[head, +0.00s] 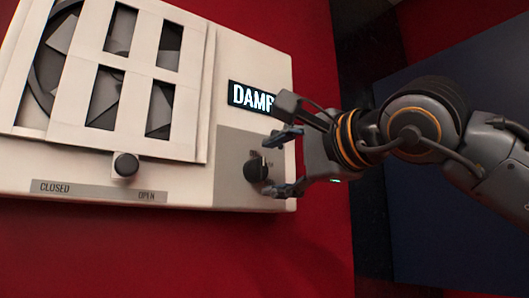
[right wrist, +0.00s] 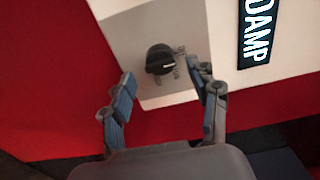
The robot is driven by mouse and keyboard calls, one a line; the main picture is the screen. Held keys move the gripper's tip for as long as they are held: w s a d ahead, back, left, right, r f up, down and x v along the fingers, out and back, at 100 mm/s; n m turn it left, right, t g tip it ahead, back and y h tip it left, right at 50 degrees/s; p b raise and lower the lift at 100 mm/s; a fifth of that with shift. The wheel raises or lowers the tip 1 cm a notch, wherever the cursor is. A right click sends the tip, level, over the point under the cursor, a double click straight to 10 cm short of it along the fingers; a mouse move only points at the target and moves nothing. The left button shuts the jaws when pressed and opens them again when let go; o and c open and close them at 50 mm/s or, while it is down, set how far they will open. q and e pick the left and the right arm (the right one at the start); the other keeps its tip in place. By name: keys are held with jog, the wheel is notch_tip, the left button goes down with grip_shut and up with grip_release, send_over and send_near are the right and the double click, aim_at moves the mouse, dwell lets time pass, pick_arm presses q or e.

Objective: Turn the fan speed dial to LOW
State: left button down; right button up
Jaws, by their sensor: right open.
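The fan speed dial (head: 256,169) is a black round knob on the grey panel at the lower right of a white wall unit. In the right wrist view the dial (right wrist: 160,60) shows a light pointer line, with small lettering around it too blurred to read. My right gripper (head: 284,163) is open beside the dial, its fingers pointing at the panel. In the right wrist view its two fingers (right wrist: 165,105) are spread with the dial beyond their tips and between them; I see no contact. My left gripper is not in view.
The white unit (head: 228,50) has a slatted vent, a display (head: 252,97) reading "DAMP", partly hidden by my gripper, and a black slider knob (head: 126,165) above a strip (head: 98,190) marked CLOSED and OPEN. The red wall (head: 180,260) below is clear.

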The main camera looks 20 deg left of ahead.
aim_at(264, 169)
jog(key=shift+p+x, duration=0.6)
jog(key=shift+x, duration=1.05)
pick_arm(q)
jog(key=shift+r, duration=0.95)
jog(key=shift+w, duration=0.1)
pick_arm(e)
jog(key=c, duration=1.2)
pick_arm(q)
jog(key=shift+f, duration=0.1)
pick_arm(e)
jog(key=shift+o, duration=0.2)
